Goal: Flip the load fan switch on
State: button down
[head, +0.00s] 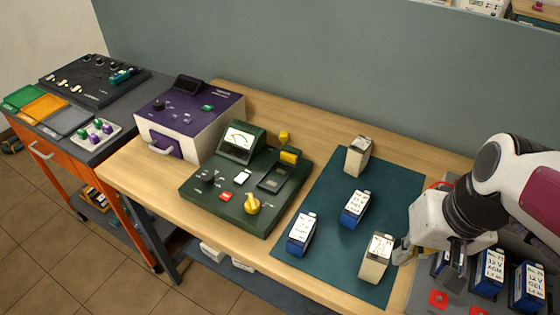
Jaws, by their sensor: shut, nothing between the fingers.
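A dark green tester (225,195) with a needle meter (239,140) stands on the wooden bench. Its sloped top carries a black knob, small switches, a red button (226,196) and a yellow knob (252,204). The labels are too small to read, so I cannot tell which control is the load fan switch or its position. My gripper (453,264) is at the right, over the grey battery rack, shut and empty. It is well apart from the tester. Its fingertips are partly hard to make out against the dark batteries.
Several batteries stand on a teal mat (330,190); a cream one (376,258) is close to my gripper. More blue batteries (489,272) stand in the rack. A purple and white box (190,120) is left of the tester. An orange cart (85,160) is farther left.

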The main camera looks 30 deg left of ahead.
jog(key=w+a+f+n+g+y, duration=0.1)
jog(key=w+a+f+n, duration=0.15)
jog(key=a, duration=0.65)
jog(key=w+a+f+n+g+y, duration=0.1)
jog(key=w+a+f+n+y, duration=0.2)
jog(key=a, duration=0.7)
jog(key=w+a+f+n+g, duration=0.1)
jog(key=w+a+n, duration=0.25)
jog(key=a, duration=0.55)
jog(key=w+a+r+n+y, duration=0.2)
jog(key=w+a+r+n, duration=0.2)
jog(key=a, duration=0.3)
jog(key=shift+r+n+y, duration=0.3)
jog(key=shift+r+y, duration=0.1)
jog(key=shift+r, duration=0.05)
jog(key=shift+d, duration=0.1)
jog(key=shift+t, duration=0.3)
send_over(235, 179)
jog(key=d, duration=0.3)
jog(key=f, duration=0.5)
jog(key=w+f, duration=0.1)
jog(key=f, duration=0.1)
jog(key=shift+a+f, duration=0.15)
jog(key=shift+a, duration=0.05)
jog(key=shift+s+d+f, duration=0.1)
jog(key=shift+s+f, duration=0.05)
jog(key=shift+f, duration=0.8)
jog(key=shift+s+f, duration=0.1)
jog(key=shift+f, duration=0.8)
